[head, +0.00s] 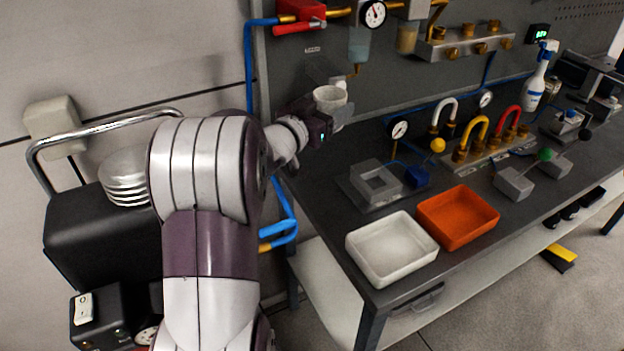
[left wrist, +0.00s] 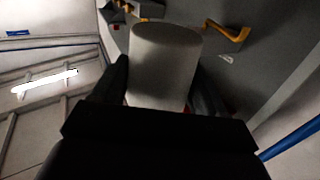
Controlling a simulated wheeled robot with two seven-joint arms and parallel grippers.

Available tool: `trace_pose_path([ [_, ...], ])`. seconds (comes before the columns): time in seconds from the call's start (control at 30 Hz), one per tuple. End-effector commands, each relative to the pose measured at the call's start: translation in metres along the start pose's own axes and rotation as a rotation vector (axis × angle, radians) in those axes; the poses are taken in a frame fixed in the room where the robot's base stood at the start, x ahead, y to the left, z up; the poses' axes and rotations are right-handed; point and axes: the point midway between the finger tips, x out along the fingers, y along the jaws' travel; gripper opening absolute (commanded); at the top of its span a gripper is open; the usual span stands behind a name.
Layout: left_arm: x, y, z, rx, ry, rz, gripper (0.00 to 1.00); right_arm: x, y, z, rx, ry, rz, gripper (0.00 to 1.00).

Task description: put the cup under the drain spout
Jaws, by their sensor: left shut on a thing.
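The cup (head: 330,98) is white and round, held up off the bench near the back panel in the head view. It fills the upper middle of the left wrist view (left wrist: 165,65). My left gripper (head: 334,114) is shut on it, with a dark finger on each side. The drain spout (head: 355,71) is a small brass piece under a clear bowl on the panel. In the head view it appears just above and right of the cup's rim. I cannot tell whether the cup is directly below it. My right gripper is not in view.
A white tray (head: 371,273) and an orange tray (head: 480,240) stand at the bench's front. A grey square fixture (head: 376,186) sits behind them. A gauge (head: 373,14) and a second clear bowl (head: 407,38) hang on the panel. Blue pipe (head: 249,75) runs down the panel's left edge.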

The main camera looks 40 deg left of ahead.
Motion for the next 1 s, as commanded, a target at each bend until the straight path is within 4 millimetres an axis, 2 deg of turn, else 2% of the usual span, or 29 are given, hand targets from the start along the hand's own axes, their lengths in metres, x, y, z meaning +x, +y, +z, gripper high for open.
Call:
trace_pose_path([
  [0.03,-0.014,-0.023,0.01,0.001,-0.001,-0.026,0.39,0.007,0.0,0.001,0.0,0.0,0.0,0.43],
  [0.1,-0.031,-0.045,0.017,0.0,-0.002,-0.047,0.39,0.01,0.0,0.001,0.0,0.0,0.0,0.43],
  [0.23,-0.051,-0.068,0.025,0.0,-0.001,-0.072,0.39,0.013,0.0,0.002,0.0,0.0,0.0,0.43],
  [0.37,-0.056,-0.072,0.049,-0.003,-0.003,-0.077,0.39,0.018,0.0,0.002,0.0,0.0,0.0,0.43],
  [0.6,-0.057,-0.069,0.113,-0.003,-0.003,-0.077,0.39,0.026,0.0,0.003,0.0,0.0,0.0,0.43],
  [0.87,-0.057,-0.067,0.168,-0.002,-0.003,-0.077,0.39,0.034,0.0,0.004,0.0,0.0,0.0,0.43],
  [1.0,-0.03,-0.068,0.164,0.003,0.0,-0.074,0.39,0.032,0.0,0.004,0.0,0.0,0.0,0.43],
])
